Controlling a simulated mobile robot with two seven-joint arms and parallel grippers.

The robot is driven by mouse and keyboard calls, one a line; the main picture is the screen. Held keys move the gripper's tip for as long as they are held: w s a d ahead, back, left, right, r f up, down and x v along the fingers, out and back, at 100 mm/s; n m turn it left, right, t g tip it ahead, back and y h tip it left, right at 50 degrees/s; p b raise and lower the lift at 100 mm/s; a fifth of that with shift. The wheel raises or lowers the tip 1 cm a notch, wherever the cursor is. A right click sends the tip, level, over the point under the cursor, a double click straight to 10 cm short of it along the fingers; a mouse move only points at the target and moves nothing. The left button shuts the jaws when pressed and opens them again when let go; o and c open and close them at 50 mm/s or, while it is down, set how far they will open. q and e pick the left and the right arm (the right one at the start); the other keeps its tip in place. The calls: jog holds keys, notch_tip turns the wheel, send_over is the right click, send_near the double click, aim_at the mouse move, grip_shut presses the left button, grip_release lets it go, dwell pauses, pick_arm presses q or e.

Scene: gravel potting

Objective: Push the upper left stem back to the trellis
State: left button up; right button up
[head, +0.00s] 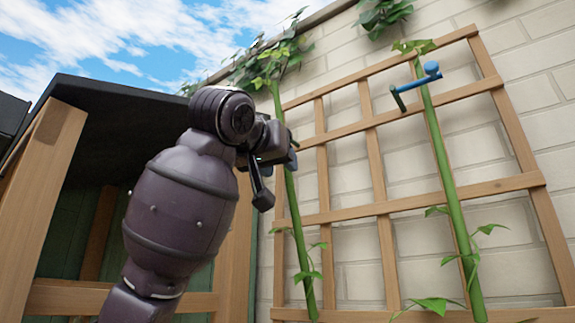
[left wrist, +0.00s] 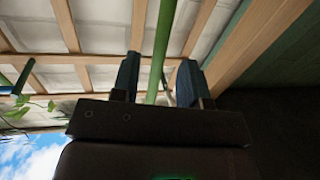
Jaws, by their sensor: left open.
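The upper left stem (head: 294,215) is a green stalk in front of the wooden trellis (head: 322,165), near its left edge. It leans up to the left, and a leafy top shows above my gripper. My left gripper (head: 276,172) is at the stem's upper part and hides a piece of it. In the left wrist view the stem (left wrist: 162,45) runs between the two open fingers (left wrist: 158,82). I cannot tell whether a finger touches it. The trellis (left wrist: 137,25) lies beyond the fingers there. My right gripper is not in view.
A second green stem (head: 447,170) stands at the trellis's right side, with a blue clip (head: 432,69) near its top. A pale brick wall (head: 535,70) is behind. A dark-roofed wooden shed (head: 50,190) stands at left, close to my arm.

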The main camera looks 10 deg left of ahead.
aim_at(286, 170)
pick_arm(q)
jog(key=shift+w+d+p, duration=0.2)
jog(key=shift+w+p, duration=0.1)
jog(key=shift+w, duration=0.8)
jog(key=shift+w+d+p, duration=0.2)
jog(key=shift+w+p, duration=0.05)
jog(key=shift+w, duration=0.8)
grip_shut()
